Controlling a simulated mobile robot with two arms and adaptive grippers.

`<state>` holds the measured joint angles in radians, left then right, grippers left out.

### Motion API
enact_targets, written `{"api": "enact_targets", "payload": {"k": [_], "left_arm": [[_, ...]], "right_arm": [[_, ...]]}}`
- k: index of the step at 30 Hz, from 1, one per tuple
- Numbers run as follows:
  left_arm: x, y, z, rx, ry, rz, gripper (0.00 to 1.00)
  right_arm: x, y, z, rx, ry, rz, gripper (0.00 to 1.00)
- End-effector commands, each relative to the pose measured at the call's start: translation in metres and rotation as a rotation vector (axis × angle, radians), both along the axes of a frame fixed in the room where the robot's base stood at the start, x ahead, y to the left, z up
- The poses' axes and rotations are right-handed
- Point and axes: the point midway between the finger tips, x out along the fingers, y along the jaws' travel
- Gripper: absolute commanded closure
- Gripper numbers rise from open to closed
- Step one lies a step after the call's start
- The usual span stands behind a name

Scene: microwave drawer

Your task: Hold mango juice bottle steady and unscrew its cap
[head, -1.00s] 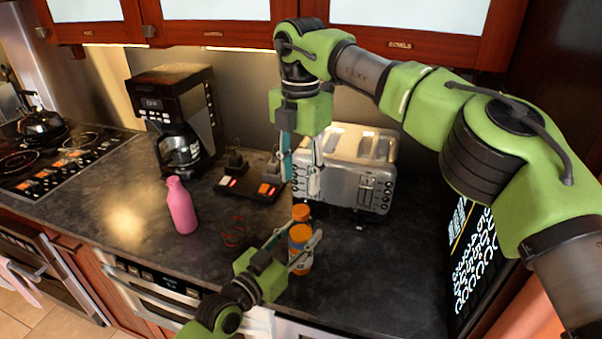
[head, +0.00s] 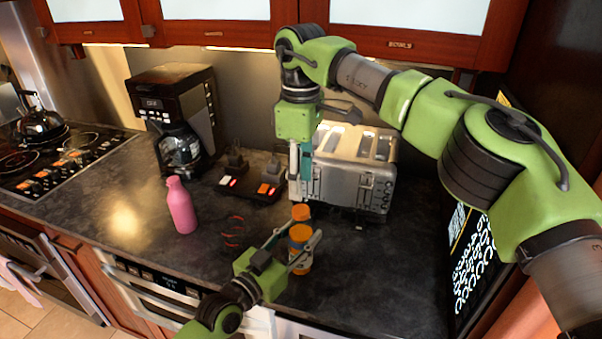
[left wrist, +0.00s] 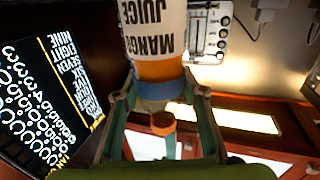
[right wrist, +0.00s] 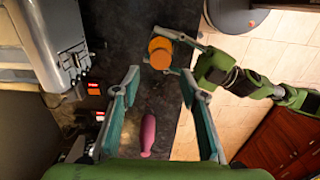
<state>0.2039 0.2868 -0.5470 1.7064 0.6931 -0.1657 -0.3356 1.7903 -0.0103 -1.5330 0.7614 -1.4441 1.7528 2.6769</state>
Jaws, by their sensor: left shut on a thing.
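The mango juice bottle (head: 300,239) stands upright near the counter's front edge, with an orange cap (head: 301,212) on top. My left gripper (head: 300,242) is shut on the bottle's body, a finger on each side. In the left wrist view, the bottle's white label (left wrist: 153,28) reads "MANGO JUICE", with orange juice and a blue band near it. My right gripper (head: 303,196) points down above the cap and looks apart from it. In the right wrist view, its two fingers are open and empty, and the cap (right wrist: 160,50) lies beyond the gap between the tips.
A silver toaster (head: 352,172) stands just behind and right of the right gripper. A pink bottle (head: 181,205) stands to the left, near red-handled pliers (head: 233,232). A coffee maker (head: 172,120) and a power strip (head: 250,187) are farther back. The counter (head: 375,270) at right is clear.

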Motion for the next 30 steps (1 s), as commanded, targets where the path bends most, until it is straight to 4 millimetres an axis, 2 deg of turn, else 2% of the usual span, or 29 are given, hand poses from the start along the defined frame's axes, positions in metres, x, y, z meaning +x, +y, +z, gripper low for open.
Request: {"api": "enact_targets", "payload": {"k": [6, 12, 17, 24, 25, 29, 30], "left_arm": [[0.000, 0.000, 0.000, 0.000, 0.000, 0.001, 1.00], [0.000, 0.000, 0.000, 0.000, 0.000, 0.000, 1.00], [0.000, 0.000, 0.000, 0.000, 0.000, 0.000, 1.00], [0.000, 0.000, 0.000, 0.000, 0.000, 0.000, 1.00], [0.000, 0.000, 0.000, 0.000, 0.000, 0.000, 1.00], [0.000, 0.000, 0.000, 0.000, 0.000, 0.000, 1.00], [0.000, 0.000, 0.000, 0.000, 0.000, 0.000, 1.00]], "right_arm": [[-0.001, 0.000, -0.036, 0.000, 0.005, 0.003, 0.61], [0.000, -0.001, -0.061, 0.000, 0.002, 0.003, 0.61], [-0.001, 0.000, -0.070, 0.000, 0.002, 0.004, 0.61], [-0.001, 0.000, -0.070, 0.000, 0.002, 0.004, 0.61], [-0.001, 0.000, -0.070, 0.000, 0.002, 0.004, 0.63], [-0.001, 0.000, -0.070, -0.001, 0.001, 0.004, 0.97], [0.000, 0.000, -0.070, -0.001, 0.001, 0.004, 1.00]]}}
